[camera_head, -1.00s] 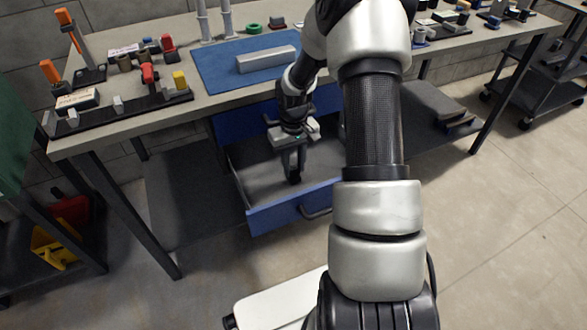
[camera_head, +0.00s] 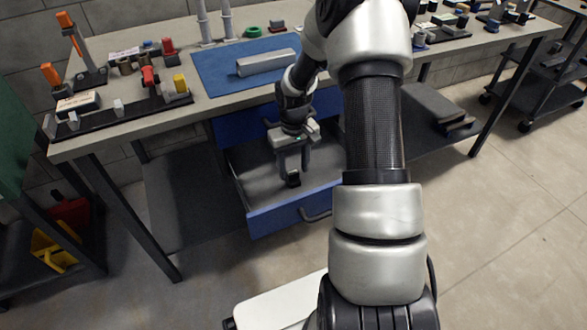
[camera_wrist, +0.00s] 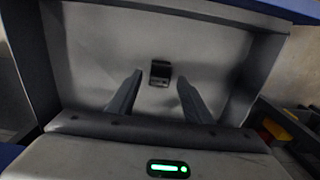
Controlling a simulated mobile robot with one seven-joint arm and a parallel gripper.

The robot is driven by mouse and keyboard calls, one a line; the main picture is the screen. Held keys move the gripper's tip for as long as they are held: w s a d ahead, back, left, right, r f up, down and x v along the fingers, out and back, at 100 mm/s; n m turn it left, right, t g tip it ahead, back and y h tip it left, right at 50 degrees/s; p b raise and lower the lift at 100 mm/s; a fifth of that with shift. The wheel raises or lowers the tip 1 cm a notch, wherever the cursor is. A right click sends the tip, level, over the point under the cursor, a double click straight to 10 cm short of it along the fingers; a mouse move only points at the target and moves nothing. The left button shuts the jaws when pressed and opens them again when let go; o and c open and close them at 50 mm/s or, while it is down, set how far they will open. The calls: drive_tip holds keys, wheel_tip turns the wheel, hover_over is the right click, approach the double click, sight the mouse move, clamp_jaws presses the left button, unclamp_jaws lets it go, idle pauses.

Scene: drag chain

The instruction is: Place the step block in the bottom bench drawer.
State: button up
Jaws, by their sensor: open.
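The bottom bench drawer (camera_head: 294,212) is pulled out below the bench, with a blue front and a grey interior. A small dark block, which looks like the step block (camera_head: 293,179), sits inside on the drawer floor. It also shows in the wrist view (camera_wrist: 160,74), with a lighter upper face and a darker front. My gripper (camera_head: 293,172) points down into the drawer, above the block. In the wrist view, the fingers (camera_wrist: 154,98) are spread wide, and the block lies beyond and between their tips, apart from both.
The bench top (camera_head: 215,104) carries a blue mat (camera_head: 215,75) with a long grey bar, and several tools and small parts. A bench leg (camera_head: 135,222) stands left of the drawer. A dark cart (camera_head: 545,95) stands at the right. Floor at the right is clear.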

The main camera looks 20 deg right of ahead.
sight(293, 174)
wheel_tip(293, 174, up, 11)
drive_tip(key=p, duration=0.2)
drive_tip(key=shift+f, duration=0.1)
idle(1.1)
